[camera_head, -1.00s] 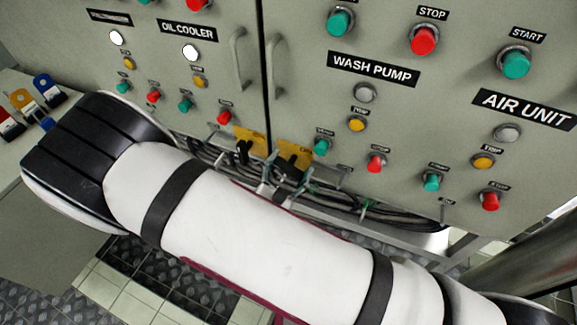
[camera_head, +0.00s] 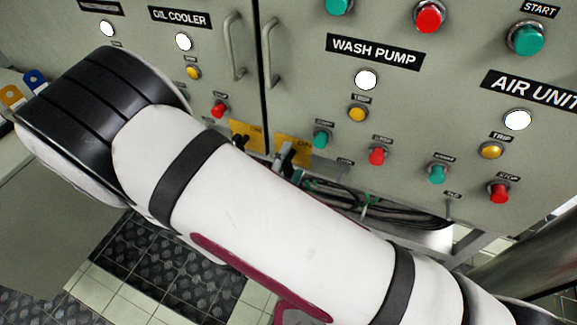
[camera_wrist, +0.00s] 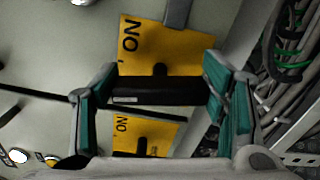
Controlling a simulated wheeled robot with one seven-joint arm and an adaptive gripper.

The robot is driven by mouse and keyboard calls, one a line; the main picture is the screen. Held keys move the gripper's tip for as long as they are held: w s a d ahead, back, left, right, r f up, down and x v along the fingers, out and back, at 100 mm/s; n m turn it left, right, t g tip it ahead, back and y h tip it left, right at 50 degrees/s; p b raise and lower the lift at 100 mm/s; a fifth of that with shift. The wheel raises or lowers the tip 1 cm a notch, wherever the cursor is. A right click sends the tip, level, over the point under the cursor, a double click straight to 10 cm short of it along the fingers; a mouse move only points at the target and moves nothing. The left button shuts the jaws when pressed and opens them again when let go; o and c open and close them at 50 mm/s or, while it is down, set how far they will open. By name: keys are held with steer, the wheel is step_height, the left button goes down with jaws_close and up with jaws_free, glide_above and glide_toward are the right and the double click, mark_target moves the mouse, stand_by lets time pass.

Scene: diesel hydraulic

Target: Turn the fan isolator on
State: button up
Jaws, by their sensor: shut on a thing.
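Two yellow isolator plates, each marked ON, sit at the cabinet's lower edge. In the head view these are the left plate (camera_head: 247,133) and the right plate (camera_head: 297,148); neither shows a readable fan label. In the wrist view, a black handle (camera_wrist: 158,90) stands in front of the upper plate (camera_wrist: 145,45). My gripper (camera_wrist: 160,97), with green-padded fingers, is shut on this handle, one finger at each end. The lower plate (camera_wrist: 125,130) has its own dark knob (camera_wrist: 142,147). In the head view my arm hides most of the gripper.
Cables run below the cabinet (camera_wrist: 285,60). Door handles (camera_head: 235,47), red and green buttons, and the lit white WASH PUMP lamp (camera_head: 366,79) and AIR UNIT lamp (camera_head: 517,119) are on the panel face. A metal post (camera_head: 520,262) stands at the right.

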steer(key=shift+f+m+b, duration=0.15)
steer(key=shift+m+b, duration=0.55)
steer(key=shift+m, duration=0.4)
steer(key=o, duration=1.2)
steer(key=shift+c, duration=0.2)
steer(key=v, duration=1.2)
steer(key=b+v, duration=0.2)
steer(key=v, duration=0.6)
